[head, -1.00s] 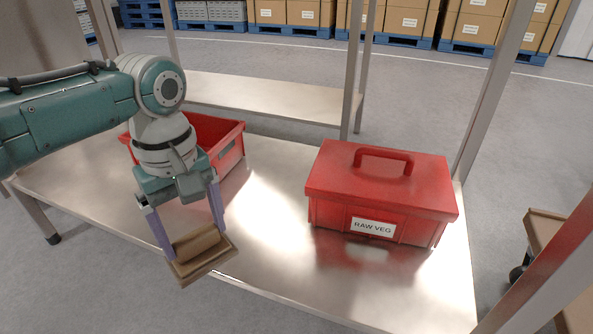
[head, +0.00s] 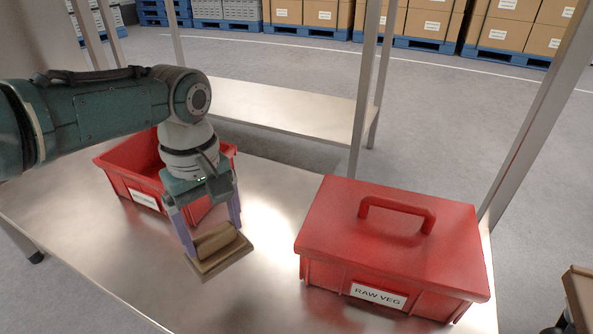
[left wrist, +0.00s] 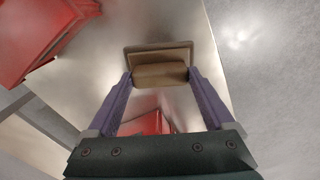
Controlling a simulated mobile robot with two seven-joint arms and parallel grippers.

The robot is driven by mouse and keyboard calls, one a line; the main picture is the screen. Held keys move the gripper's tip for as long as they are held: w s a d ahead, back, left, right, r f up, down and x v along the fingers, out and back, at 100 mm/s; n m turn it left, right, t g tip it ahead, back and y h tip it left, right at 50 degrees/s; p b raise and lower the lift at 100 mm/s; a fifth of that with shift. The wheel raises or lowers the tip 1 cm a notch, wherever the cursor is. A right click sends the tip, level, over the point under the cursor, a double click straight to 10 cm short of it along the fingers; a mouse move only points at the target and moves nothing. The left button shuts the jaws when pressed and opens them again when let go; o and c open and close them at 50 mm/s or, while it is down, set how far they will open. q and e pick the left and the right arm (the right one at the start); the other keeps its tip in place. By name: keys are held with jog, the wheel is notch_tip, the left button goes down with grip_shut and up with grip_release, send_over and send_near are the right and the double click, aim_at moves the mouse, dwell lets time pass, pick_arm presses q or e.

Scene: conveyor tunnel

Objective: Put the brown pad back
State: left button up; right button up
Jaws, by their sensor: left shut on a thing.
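The brown pad (head: 219,250) is a flat tan block with a rounded grip on top. My left gripper (head: 215,236) is shut on the pad's grip and holds it over the metal table (head: 262,292); the exact height above the table is hard to tell. The pad also shows in the left wrist view (left wrist: 158,74), between the purple fingers. An open red crate (head: 113,172) with a white label stands behind and left of the gripper, partly hidden by my arm. My right gripper is not in view.
A closed red box (head: 400,250) with a handle and a RAW VEG label stands on the table to the right. Metal posts (head: 370,90) rise around the table. A lower shelf (head: 270,100) lies behind. The table between pad and box is clear.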

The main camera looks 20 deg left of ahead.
aim_at(213, 252)
pick_arm(q)
jog(key=f+b, duration=0.2)
jog(key=f, duration=0.1)
jog(key=s+f+b, duration=0.1)
jog(key=f+b, duration=0.2)
jog(key=shift+s+f, duration=0.15)
jog(key=shift+f, duration=0.1)
jog(key=f+b, duration=0.3)
jog(key=shift+w+f+b, duration=0.3)
jog(key=shift+s+f, duration=0.1)
jog(key=shift+f, duration=0.05)
jog(key=o, duration=1.1)
jog(key=shift+c, duration=0.2)
